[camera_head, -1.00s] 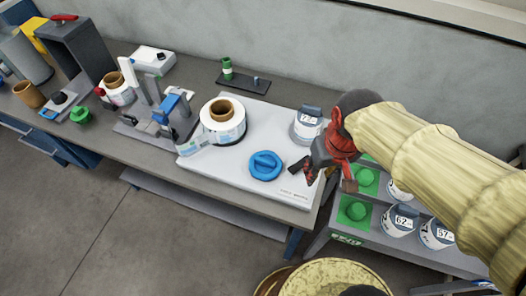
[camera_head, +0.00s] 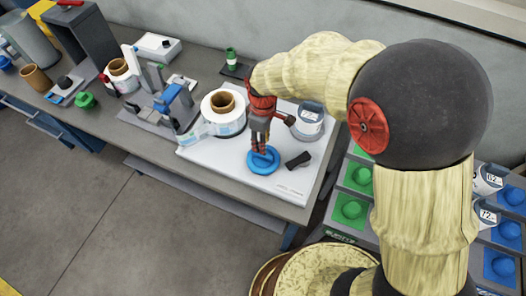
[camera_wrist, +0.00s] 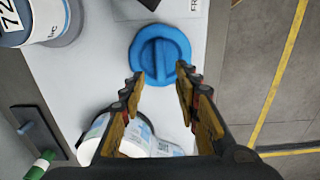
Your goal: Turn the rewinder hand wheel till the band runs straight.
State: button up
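The blue hand wheel (camera_head: 263,161) with a raised grip bar lies on the white machine plate (camera_head: 205,158). In the wrist view the wheel (camera_wrist: 160,54) is just beyond my fingertips. My gripper (camera_head: 260,150) is above the wheel in the head view. In the wrist view my gripper (camera_wrist: 158,78) is open, with its two fingers apart and nothing held. I cannot tell whether the fingers touch the wheel. The label roll (camera_head: 223,112) on its brown core stands left of the wheel. The label band (camera_head: 195,135) runs left from it; its straightness cannot be told.
A tub marked 72 (camera_head: 309,122) stands at the plate's back right. A black block (camera_head: 298,160) lies right of the wheel. The labeller with a blue part (camera_head: 168,98) is at the left. A green-and-white bottle (camera_head: 231,57) stands behind. A rack (camera_head: 347,204) with green places is at the right.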

aim_at(263, 157)
notch_tip(263, 157, down, 7)
jog(key=shift+f+b, duration=0.1)
jog(key=shift+b, duration=0.5)
jog(key=shift+s, duration=0.1)
jog(key=shift+c, duration=0.5)
grip_shut()
